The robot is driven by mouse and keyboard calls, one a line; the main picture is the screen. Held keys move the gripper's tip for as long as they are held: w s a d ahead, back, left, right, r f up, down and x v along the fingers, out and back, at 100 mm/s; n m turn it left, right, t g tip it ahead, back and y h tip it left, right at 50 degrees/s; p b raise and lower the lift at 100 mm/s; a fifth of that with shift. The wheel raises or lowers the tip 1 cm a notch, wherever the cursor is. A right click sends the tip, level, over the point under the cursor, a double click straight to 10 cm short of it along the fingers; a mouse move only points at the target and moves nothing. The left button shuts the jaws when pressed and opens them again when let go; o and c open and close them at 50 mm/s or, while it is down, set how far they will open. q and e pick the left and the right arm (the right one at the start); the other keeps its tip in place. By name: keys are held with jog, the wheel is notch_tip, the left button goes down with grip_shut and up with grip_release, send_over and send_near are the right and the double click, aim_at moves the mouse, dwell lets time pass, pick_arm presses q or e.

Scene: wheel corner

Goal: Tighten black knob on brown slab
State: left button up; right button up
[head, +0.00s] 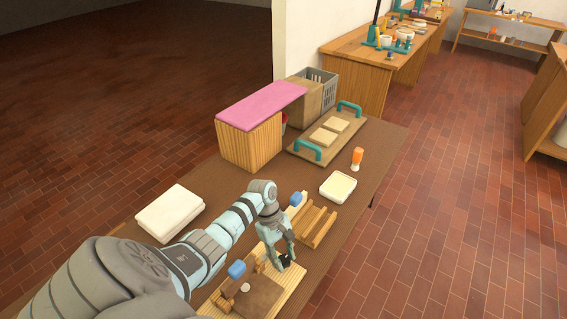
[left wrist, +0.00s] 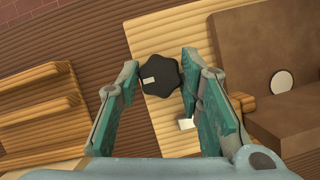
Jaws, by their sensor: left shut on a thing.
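The black knob (left wrist: 160,74) is lobed, with a white mark on it, and sits over the pale wooden board (left wrist: 145,30) in the left wrist view. My left gripper (left wrist: 160,78) has its teal fingers on both sides of the knob and is shut on it. In the head view my left gripper (head: 285,262) points down at the board and mostly hides the knob. The brown slab (left wrist: 235,60) lies to the right of the knob, with a white disc (left wrist: 281,82) on it. The slab also shows in the head view (head: 264,296). My right gripper is not in view.
A grooved wooden rack (head: 316,226) stands close beside my left gripper. Blue blocks (head: 237,269) sit near the board. A white dish (head: 338,187), an orange-capped bottle (head: 357,157), a tray with teal handles (head: 309,146) and folded white cloth (head: 170,211) are farther off.

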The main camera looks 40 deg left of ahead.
pick_arm(q)
jog(key=shift+m, duration=0.3)
jog(key=m+g, duration=0.1)
jog(key=m, duration=0.1)
jog(key=m+g, duration=0.1)
jog(key=m, duration=0.1)
jog(key=shift+w+m+y, duration=0.15)
jog(key=shift+m+y, duration=0.15)
jog(key=m+y, duration=0.1)
jog(key=m, duration=0.1)
jog(key=m+g, duration=0.1)
jog(key=m, duration=0.2)
jog(key=shift+w+d+y, duration=0.1)
jog(key=shift+d+y, duration=0.05)
jog(key=shift+y, duration=0.25)
jog(key=m+y, duration=0.1)
jog(key=m, duration=0.3)
jog(key=shift+r+g+p, duration=0.1)
jog(key=shift+g+p, duration=0.25)
jog(key=shift+g, duration=0.05)
jog(key=m+y+p, duration=0.1)
jog(key=m, duration=0.3)
jog(key=shift+y, duration=0.4)
jog(key=shift+m+p, duration=0.3)
jog(key=o, duration=1.2)
jog(key=shift+d, duration=0.15)
jog(key=shift+c, duration=0.2)
